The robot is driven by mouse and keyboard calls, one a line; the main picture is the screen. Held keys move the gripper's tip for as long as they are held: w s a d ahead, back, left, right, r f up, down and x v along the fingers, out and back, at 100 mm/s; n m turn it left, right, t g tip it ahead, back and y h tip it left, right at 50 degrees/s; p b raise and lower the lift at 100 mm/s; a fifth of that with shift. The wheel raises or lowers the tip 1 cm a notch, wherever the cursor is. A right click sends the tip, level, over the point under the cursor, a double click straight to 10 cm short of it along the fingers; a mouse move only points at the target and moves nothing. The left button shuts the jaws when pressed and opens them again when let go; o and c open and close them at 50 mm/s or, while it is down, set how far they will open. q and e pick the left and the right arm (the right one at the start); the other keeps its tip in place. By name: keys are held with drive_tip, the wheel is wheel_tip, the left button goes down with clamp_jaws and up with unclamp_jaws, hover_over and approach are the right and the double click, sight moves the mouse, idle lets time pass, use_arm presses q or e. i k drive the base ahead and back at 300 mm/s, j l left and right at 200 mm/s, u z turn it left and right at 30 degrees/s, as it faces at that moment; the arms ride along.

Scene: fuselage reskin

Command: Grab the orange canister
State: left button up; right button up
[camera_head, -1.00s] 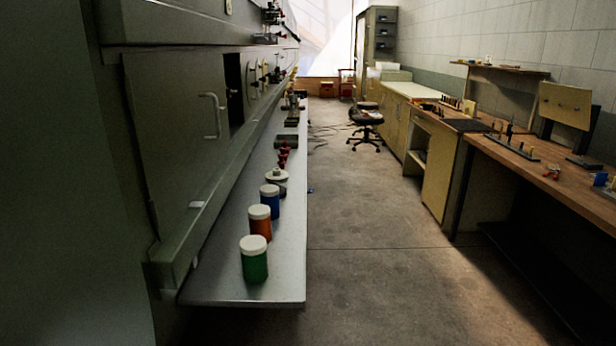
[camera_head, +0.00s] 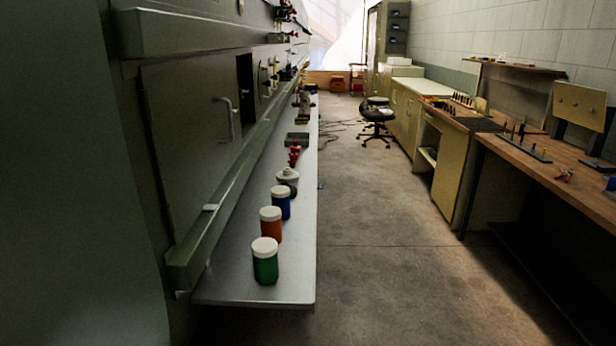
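The orange canister (camera_head: 270,226) has a white lid and stands upright on the grey metal shelf (camera_head: 293,291) along the left side. A green canister (camera_head: 265,264) with a white lid stands in front of it, nearer to me. A blue canister (camera_head: 281,204) with a white lid stands just behind it. The green lid comes close to the orange canister's lower part in the picture. Neither of my grippers shows in the head view.
Behind the blue canister are a grey round-topped container (camera_head: 288,178) and red parts (camera_head: 294,156). A green-grey cabinet wall (camera_head: 185,150) borders the shelf. The floor aisle (camera_head: 390,230) is clear up to a black chair (camera_head: 377,113). A wooden workbench (camera_head: 540,165) runs along the right.

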sight(271, 217)
drive_tip(key=i+l+u, duration=0.25)
drive_tip(key=i, duration=0.2)
drive_tip(key=i+l+u, duration=0.1)
drive_tip(key=i+u, duration=0.2)
drive_tip(key=i, duration=0.15)
